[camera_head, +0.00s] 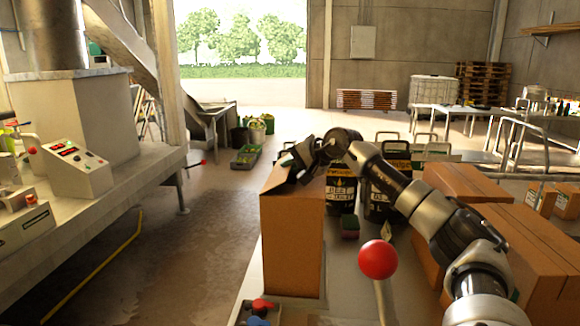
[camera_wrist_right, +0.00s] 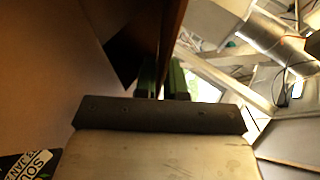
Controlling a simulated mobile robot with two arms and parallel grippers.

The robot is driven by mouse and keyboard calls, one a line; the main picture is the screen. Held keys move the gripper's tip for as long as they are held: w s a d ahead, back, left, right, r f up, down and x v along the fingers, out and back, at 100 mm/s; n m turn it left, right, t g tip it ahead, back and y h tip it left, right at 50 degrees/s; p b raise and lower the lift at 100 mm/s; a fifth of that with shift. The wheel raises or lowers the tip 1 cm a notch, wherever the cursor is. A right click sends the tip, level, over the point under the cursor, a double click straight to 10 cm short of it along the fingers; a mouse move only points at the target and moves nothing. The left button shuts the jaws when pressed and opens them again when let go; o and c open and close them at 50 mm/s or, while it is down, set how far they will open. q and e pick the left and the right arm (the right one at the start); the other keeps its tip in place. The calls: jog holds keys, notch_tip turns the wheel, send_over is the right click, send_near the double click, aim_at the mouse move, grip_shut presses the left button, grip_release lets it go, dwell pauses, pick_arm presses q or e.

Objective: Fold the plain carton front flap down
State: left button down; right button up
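The plain carton (camera_head: 291,245) stands upright at the left edge of the table, brown and without visible print. My right gripper (camera_head: 298,165) is at its top, and the arm and gripper hide part of the carton's upper edge and flaps. In the right wrist view, the gripper's two dark green fingers (camera_wrist_right: 163,82) are close together. A thin brown carton flap (camera_wrist_right: 173,40) runs into the narrow gap between them. Which flap this is cannot be told for certain. A broad carton face fills the left of that view. My left gripper is not in view.
A red ball knob on a rod (camera_head: 378,259) stands in front, right of the carton. Black printed containers (camera_head: 341,192) stand behind the carton. Several brown boxes (camera_head: 525,240) fill the right side. Red and blue items (camera_head: 262,305) lie at the near edge. Open floor lies left.

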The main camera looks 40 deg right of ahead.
jog(key=o, duration=0.3)
jog(key=shift+r, duration=0.1)
jog(key=shift+r+p, duration=0.35)
jog(key=shift+p, duration=0.05)
notch_tip(320, 180, up, 4)
jog(key=p, duration=0.3)
jog(key=shift+p, duration=0.3)
jog(key=d+b+v, duration=0.1)
jog(key=b+v, duration=0.1)
jog(key=v, duration=1.1)
jog(key=shift+b, duration=0.4)
jog(key=shift+f, duration=0.1)
